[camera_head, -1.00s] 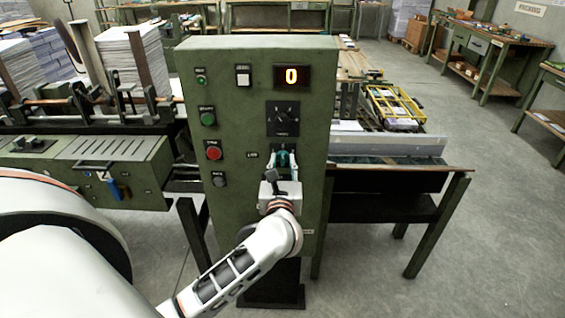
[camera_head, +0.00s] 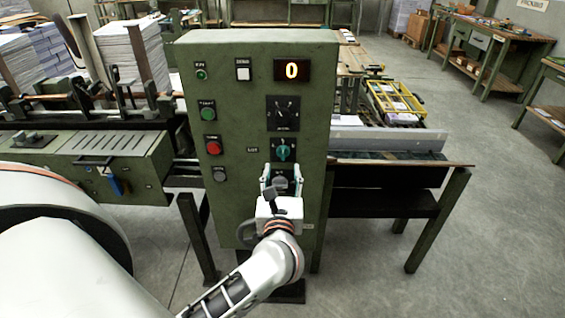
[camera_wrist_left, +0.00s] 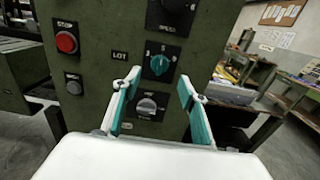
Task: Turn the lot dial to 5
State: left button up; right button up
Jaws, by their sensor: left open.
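The lot dial (camera_head: 283,153) is a teal knob on a black plate beside the LOT label on the green control cabinet. It also shows in the left wrist view (camera_wrist_left: 159,65), uncovered; I cannot read its setting for certain. My left gripper (camera_head: 281,178) is open and empty, just below the lot dial and in front of a lower grey knob (camera_wrist_left: 147,107). In the left wrist view its teal-padded fingers (camera_wrist_left: 160,88) stand wide apart, with that grey knob seen between them and the lot dial above. My right gripper is out of view.
A larger black dial (camera_head: 284,112) sits above the lot dial, under a display (camera_head: 292,71) reading 0. Green (camera_head: 208,111) and red (camera_head: 212,145) buttons line the cabinet's left side. A machine bed (camera_head: 395,150) adjoins on the right; open floor lies farther right.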

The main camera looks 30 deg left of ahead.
pick_arm(q)
jog(key=shift+v, duration=2.45)
